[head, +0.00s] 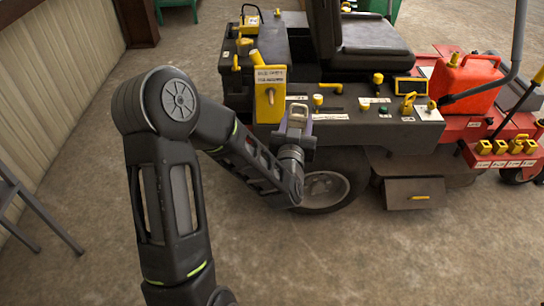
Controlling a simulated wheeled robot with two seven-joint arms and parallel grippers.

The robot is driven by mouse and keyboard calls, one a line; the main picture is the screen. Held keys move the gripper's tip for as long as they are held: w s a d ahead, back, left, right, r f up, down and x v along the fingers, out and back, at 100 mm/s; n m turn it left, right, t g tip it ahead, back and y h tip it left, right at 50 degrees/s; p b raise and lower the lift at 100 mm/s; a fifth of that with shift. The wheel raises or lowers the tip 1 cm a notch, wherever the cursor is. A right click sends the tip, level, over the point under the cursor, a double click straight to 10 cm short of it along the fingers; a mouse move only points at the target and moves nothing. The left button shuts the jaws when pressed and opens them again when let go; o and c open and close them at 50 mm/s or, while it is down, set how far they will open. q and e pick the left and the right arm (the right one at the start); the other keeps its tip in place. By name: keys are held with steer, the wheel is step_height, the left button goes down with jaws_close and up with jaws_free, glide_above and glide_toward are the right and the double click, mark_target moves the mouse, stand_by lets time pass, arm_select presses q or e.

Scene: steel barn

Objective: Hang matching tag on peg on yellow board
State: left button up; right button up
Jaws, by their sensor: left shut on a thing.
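The yellow board (262,110) stands upright at the left end of the machine's grey side panel. My right gripper is not in view.
The machine's panel carries several yellow knobs, labels and a small screen (411,87). A red can (465,82) and a red deck with yellow blocks (500,147) are at the right. A black seat (372,36) is behind. A wheel (327,188) is below my gripper. The front floor is clear.

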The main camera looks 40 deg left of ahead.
arm_select(q)
steer(key=s+a+f+n+g+y+b, duration=0.1)
steer(key=s+a+f+n+y+b, duration=0.1)
steer(key=a+f+b, duration=0.3)
steer(key=shift+s+a+n+g+y, duration=0.3)
steer(key=shift+s+a+y, duration=0.2)
steer(key=shift+s+a, duration=0.1)
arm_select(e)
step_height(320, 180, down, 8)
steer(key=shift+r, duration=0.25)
arm_select(q)
steer(key=shift+w, duration=0.15)
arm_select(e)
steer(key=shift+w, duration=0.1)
arm_select(q)
steer(key=f+b+x, duration=0.1)
steer(key=f+x, duration=0.1)
steer(key=x, duration=1.2)
steer(key=shift+w+a+b, duration=0.2)
steer(key=shift+a+b, duration=0.05)
steer(key=shift+b, duration=0.1)
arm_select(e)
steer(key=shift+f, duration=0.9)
arm_select(q)
steer(key=shift+f, duration=0.1)
